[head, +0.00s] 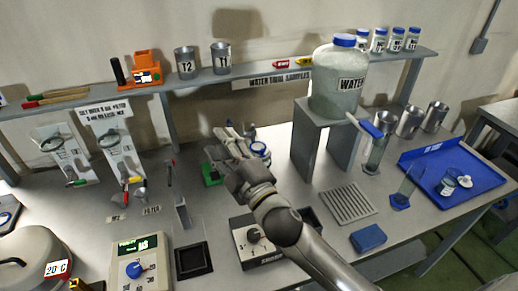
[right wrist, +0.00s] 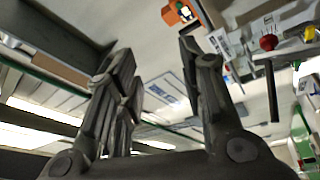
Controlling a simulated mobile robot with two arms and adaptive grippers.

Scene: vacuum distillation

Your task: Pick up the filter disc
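I cannot single out the filter disc with certainty. A small label reading FILTER (head: 151,210) lies on the bench, left of centre, near a small metal funnel (head: 140,194); no disc is clear beside it. A small white round piece (head: 466,182) lies in the blue tray (head: 410,160) at the right, and I cannot tell what it is. My right gripper (head: 222,140) is raised over the middle of the bench, fingers pointing to the back left. In the right wrist view its fingers (right wrist: 155,65) are apart with nothing between them. My left gripper is not in view.
A large water bottle (head: 336,85) stands on a grey stand (head: 318,118). A back shelf (head: 275,75) holds metal cups and small jars. A green-screened device (head: 140,262) and a knobbed unit (head: 252,243) stand at the front. A ribbed rack (head: 348,203) lies right of my arm.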

